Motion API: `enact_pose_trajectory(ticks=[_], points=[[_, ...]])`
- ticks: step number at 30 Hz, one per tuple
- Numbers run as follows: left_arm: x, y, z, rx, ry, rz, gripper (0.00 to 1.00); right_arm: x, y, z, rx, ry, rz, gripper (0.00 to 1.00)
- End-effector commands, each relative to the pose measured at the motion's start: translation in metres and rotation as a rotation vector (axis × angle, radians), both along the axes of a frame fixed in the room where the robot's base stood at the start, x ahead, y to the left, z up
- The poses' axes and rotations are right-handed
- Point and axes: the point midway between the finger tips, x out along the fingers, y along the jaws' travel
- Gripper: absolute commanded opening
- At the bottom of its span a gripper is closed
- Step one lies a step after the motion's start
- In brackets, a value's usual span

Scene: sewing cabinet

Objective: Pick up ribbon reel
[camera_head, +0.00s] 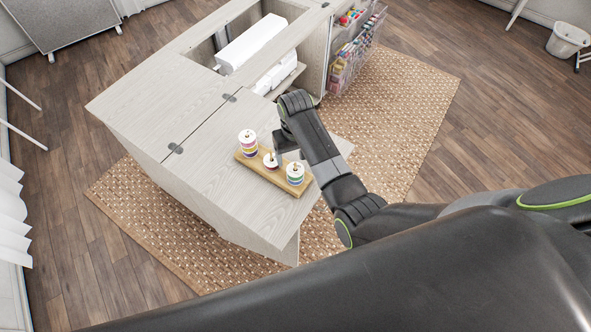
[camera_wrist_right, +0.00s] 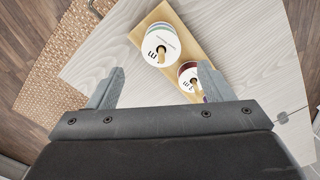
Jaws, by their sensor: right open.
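Three ribbon reels stand upright on a narrow wooden board (camera_head: 246,163) on the cabinet top: a rear-left reel (camera_head: 248,146), a smaller middle reel (camera_head: 270,160) and a front-right reel (camera_head: 295,175). My right gripper (camera_head: 279,157) is above the board, close to the middle and front-right reels. In the right wrist view my right gripper (camera_wrist_right: 160,74) is open, with nothing between its fingers. One white-topped reel (camera_wrist_right: 160,46) lies just beyond the fingertip gap. Another reel (camera_wrist_right: 189,74) is beside the right finger, partly hidden by it. My left gripper is not in view.
The cabinet top (camera_head: 205,165) is bare left of the board. Behind it, an open bay holds a white machine (camera_head: 252,42). Clear bins of colourful supplies (camera_head: 352,48) hang on the cabinet's far side. A woven rug (camera_head: 405,100) lies underneath.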

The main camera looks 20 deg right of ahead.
Motion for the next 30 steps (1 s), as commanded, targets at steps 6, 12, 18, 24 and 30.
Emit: enact_pose_trajectory(ticks=[6, 12, 18, 24, 30], points=[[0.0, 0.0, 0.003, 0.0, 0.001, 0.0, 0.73, -0.001, 0.0, -0.012, 0.0, 0.002, 0.0, 0.74], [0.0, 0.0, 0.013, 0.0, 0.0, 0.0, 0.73, -0.006, 0.001, -0.031, 0.0, 0.006, 0.0, 0.74], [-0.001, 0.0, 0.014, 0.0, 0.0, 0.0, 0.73, -0.006, 0.002, -0.054, 0.0, 0.003, 0.0, 0.74], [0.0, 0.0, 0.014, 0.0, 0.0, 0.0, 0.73, -0.006, 0.002, -0.062, 0.001, 0.0, 0.0, 0.74], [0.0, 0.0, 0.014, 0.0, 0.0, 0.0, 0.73, -0.006, 0.002, -0.062, 0.001, 0.0, 0.0, 0.72]])
